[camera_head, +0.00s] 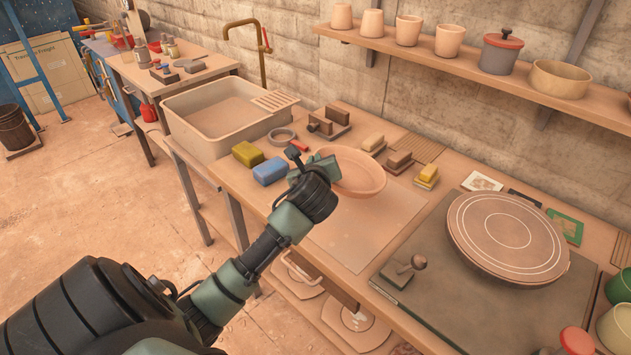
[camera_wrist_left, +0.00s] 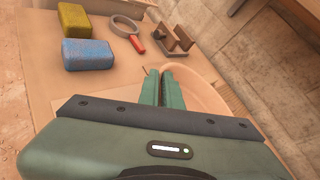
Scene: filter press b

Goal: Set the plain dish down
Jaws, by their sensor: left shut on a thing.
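The plain dish (camera_head: 362,172) is a round, shallow, terracotta-pink dish with a raised rim. In the head view it is over the back of the pale mat (camera_head: 375,222) on the bench, roughly level. I cannot tell whether its base touches the surface. My left gripper (camera_head: 322,168) is shut on its left rim, and my wrist hides part of that side. In the left wrist view the green fingers (camera_wrist_left: 172,88) are close together on the rim of the dish (camera_wrist_left: 207,88). My right gripper is in neither view.
A yellow sponge (camera_head: 247,154) and a blue sponge (camera_head: 271,171) lie left of the dish, with a ring-shaped tool (camera_head: 281,136) behind. Small blocks and brushes (camera_head: 398,161) sit behind and right. A round wheel (camera_head: 507,237) stands right. The mat's front is clear.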

